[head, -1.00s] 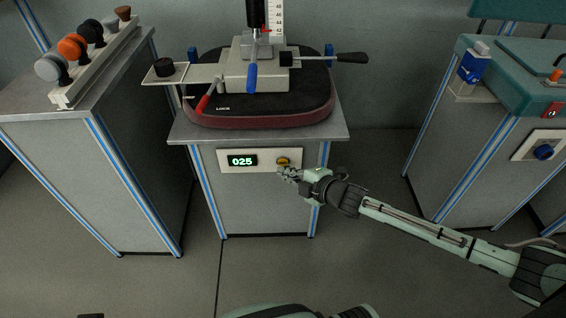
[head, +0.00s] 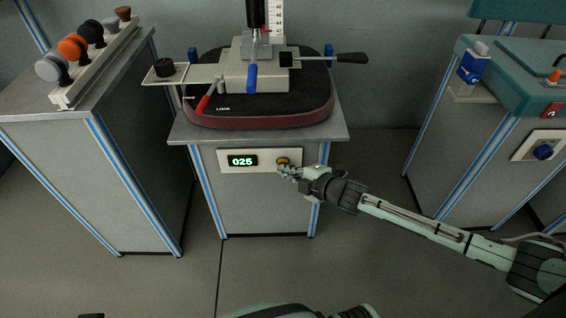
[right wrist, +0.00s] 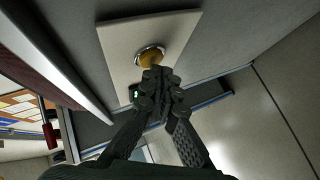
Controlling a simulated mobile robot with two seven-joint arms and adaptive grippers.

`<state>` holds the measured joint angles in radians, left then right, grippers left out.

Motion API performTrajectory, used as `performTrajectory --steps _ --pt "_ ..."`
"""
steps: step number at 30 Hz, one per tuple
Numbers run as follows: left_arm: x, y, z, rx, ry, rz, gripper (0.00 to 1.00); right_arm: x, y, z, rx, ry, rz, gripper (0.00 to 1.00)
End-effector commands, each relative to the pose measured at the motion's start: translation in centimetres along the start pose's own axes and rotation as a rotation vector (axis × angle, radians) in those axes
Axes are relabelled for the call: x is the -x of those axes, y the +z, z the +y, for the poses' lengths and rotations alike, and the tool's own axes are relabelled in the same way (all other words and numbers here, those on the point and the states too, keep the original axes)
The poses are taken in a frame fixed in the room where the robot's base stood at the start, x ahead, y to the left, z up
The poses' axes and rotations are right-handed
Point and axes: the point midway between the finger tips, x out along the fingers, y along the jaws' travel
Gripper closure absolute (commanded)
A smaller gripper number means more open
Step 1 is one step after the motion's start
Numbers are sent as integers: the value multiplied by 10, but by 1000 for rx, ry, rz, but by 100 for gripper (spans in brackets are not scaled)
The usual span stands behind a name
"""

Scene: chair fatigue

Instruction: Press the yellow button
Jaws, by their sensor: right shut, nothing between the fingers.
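The yellow button (head: 283,160) sits at the right end of a white panel (head: 262,168) on the front of the middle stand, beside a display reading 025 (head: 242,160). My right gripper (head: 283,170) is shut and empty, its fingertips at the lower edge of the button in the head view. In the right wrist view the button (right wrist: 151,57) shows in its metal ring, and the shut fingertips (right wrist: 158,76) overlap its near edge. I cannot tell whether they touch it. My left gripper is out of view.
A black seat cushion (head: 310,100) under a clamp fixture with levers lies on the middle stand. A left cabinet (head: 60,170) holds a rack of several knobs. A right cabinet has a teal machine (head: 510,75) and a blue button (head: 543,152). The floor between them is clear.

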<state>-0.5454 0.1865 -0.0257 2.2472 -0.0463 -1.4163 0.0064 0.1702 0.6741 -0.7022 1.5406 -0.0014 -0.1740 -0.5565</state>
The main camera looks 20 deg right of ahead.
Motion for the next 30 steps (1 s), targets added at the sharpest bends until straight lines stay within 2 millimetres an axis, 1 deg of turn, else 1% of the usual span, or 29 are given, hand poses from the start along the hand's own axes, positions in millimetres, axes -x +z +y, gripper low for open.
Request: performTrajectory --steps 30 --pt "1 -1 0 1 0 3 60 -5 4 4 0 0 -1 100"
